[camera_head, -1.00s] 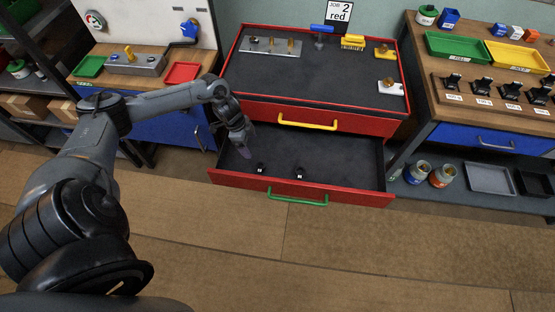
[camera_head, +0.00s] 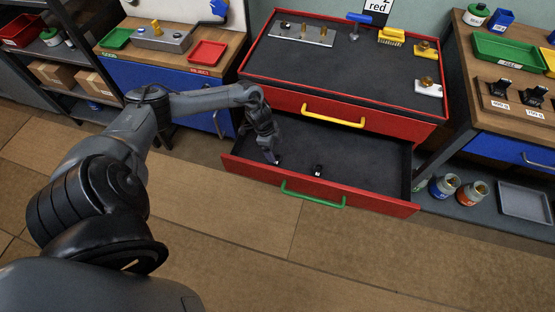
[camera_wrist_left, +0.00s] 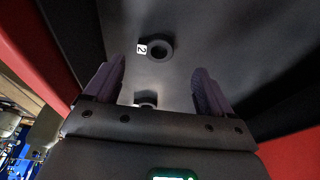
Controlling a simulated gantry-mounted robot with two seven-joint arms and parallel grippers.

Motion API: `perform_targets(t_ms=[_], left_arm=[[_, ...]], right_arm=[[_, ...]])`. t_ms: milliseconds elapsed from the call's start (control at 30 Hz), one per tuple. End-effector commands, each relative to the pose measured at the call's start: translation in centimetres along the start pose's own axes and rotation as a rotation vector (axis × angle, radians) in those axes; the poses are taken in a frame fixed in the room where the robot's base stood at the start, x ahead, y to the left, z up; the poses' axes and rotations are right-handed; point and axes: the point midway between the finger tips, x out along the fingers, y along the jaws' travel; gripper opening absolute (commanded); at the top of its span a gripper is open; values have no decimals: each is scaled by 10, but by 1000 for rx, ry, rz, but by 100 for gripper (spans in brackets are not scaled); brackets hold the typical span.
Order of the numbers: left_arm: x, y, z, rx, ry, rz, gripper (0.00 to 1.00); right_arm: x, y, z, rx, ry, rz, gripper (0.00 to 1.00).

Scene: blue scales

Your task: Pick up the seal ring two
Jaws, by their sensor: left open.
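Seal ring two (camera_wrist_left: 159,49) is a small black ring with a white tag reading 2, lying flat on the dark drawer floor. In the head view it appears to be the left ring (camera_head: 277,162), partly beside my fingers; its number is too small to read there. A second black ring (camera_head: 317,170) lies to its right. In the wrist view this second ring (camera_wrist_left: 147,99) is partly hidden by my gripper body. My left gripper (camera_head: 270,155) reaches down into the drawer with open, empty fingers, above and close to ring two. My right gripper is not in view.
The open drawer (camera_head: 375,188) has red walls and a green handle (camera_head: 312,195). Above it is a shut drawer with a yellow handle (camera_head: 333,116). The drawer floor to the right of the rings is clear. Benches stand on both sides.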

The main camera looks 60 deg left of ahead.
Motion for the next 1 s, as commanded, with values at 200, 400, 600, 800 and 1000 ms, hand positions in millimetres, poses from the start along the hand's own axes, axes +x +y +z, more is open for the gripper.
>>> perform_targets(t_ms=[200, 400, 600, 800, 1000], left_arm=[[30, 7, 6, -1, -1, 3, 84], [46, 6, 4, 0, 0, 1, 84], [46, 6, 4, 0, -1, 1, 84], [46, 6, 4, 0, -1, 1, 56], [46, 6, 4, 0, -1, 2, 26]], right_arm=[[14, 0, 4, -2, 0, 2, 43], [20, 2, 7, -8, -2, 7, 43], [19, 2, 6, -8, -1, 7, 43], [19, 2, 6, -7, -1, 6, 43], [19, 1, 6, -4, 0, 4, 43]])
